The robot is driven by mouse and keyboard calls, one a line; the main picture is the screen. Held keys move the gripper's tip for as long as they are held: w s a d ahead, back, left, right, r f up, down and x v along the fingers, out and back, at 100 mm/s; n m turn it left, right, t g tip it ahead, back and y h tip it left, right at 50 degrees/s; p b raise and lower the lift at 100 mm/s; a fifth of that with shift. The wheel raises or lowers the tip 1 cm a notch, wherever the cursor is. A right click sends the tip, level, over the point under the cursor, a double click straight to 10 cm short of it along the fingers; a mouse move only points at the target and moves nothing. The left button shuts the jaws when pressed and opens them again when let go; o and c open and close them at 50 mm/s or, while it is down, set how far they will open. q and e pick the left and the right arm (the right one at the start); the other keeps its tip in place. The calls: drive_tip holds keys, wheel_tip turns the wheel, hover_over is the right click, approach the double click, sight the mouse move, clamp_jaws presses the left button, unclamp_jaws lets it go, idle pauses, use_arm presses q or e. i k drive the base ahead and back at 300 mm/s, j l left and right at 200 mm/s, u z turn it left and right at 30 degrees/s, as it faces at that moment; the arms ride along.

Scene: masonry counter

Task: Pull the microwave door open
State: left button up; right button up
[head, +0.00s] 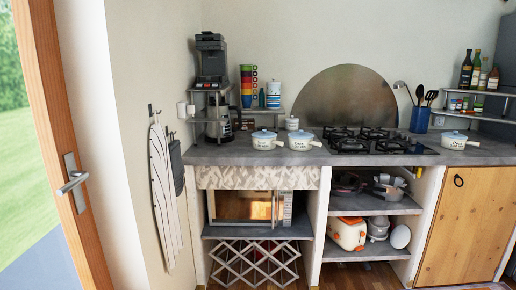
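The microwave (244,207) sits on a shelf in the left bay under the counter, above a crossed rack. Its front faces me, with a brownish, reflective door and a narrow, light control panel (287,209) at the right edge. The door looks shut, but the picture is too small to be certain. A patterned fabric strip (258,178) hangs above the microwave from the counter edge. Neither of my grippers is in view.
Open shelves with an orange-and-white appliance (347,233) stand right of the microwave.

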sight(226, 207)
drive_tip(key=i+l, duration=0.2)
drive_tip(key=i, duration=0.35)
drive_tip(key=i+l, duration=0.25)
drive_tip(key=i, duration=0.25)
